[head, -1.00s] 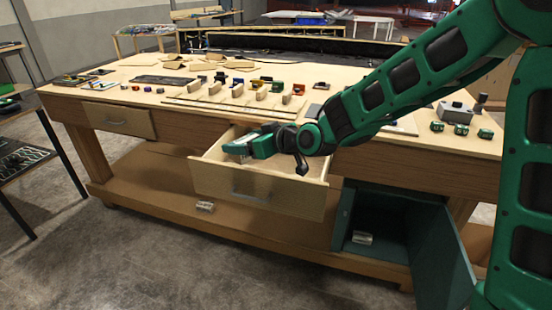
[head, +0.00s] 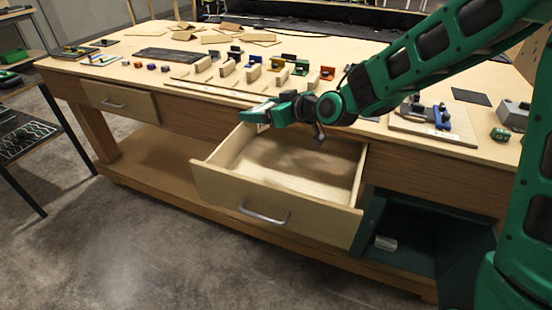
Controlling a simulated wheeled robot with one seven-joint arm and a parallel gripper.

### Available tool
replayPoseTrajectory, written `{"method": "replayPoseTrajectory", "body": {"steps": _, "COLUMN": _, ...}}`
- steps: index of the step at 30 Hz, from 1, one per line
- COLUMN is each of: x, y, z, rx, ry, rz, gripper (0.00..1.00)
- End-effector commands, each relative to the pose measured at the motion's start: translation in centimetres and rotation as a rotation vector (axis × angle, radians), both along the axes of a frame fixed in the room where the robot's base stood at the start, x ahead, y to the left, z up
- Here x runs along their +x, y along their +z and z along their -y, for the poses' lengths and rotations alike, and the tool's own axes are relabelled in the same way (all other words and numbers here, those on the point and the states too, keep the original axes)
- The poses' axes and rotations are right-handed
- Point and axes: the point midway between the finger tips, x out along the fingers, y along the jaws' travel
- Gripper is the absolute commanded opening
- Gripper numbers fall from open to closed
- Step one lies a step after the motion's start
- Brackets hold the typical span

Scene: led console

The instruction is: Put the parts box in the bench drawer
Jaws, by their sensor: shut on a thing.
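The bench drawer (head: 235,188) is pulled out of the front of the workbench. Its floor is bare where I can see it, with a soft shadow on it. My gripper (head: 255,114) is above the drawer's back left part, at about bench-top height. It is shut on a small pale thing, which I take to be the parts box; the fingers hide most of it and its outline is unclear. A similar small pale box (head: 386,243) lies in the open green cabinet (head: 405,250) under the bench.
The bench top (head: 130,72) carries a row of coloured parts and wooden blocks behind the drawer. A closed drawer (head: 117,101) is at the left. A vise-like tool (head: 425,112) on a board stands to the right. The floor in front is clear.

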Motion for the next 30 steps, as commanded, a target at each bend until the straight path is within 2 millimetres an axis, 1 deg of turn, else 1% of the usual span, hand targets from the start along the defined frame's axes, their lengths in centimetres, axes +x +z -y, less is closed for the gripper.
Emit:
{"method": "replayPoseTrajectory", "body": {"steps": 1, "x": -0.1, "y": -1.4, "z": 0.0, "rx": -0.001, "ry": 0.000, "rz": -0.007, "gripper": 0.52}}
{"method": "replayPoseTrajectory", "body": {"steps": 3, "x": -0.1, "y": -3.1, "z": -0.1, "rx": -0.001, "ry": 0.001, "rz": -0.008, "gripper": 0.52}}
{"method": "replayPoseTrajectory", "body": {"steps": 12, "x": -0.3, "y": -9.2, "z": -0.5, "rx": 0.000, "ry": 0.006, "rz": -0.008, "gripper": 0.52}}
{"method": "replayPoseTrajectory", "body": {"steps": 16, "x": -0.3, "y": -11.0, "z": -0.6, "rx": 0.000, "ry": 0.007, "rz": -0.004, "gripper": 0.52}}
{"method": "replayPoseTrajectory", "body": {"steps": 23, "x": -0.3, "y": -12.3, "z": -0.6, "rx": 0.000, "ry": 0.008, "rz": -0.002, "gripper": 0.52}}
{"method": "replayPoseTrajectory", "body": {"steps": 30, "x": -0.3, "y": -15.1, "z": -0.7, "rx": 0.000, "ry": 0.009, "rz": -0.004, "gripper": 0.52}}
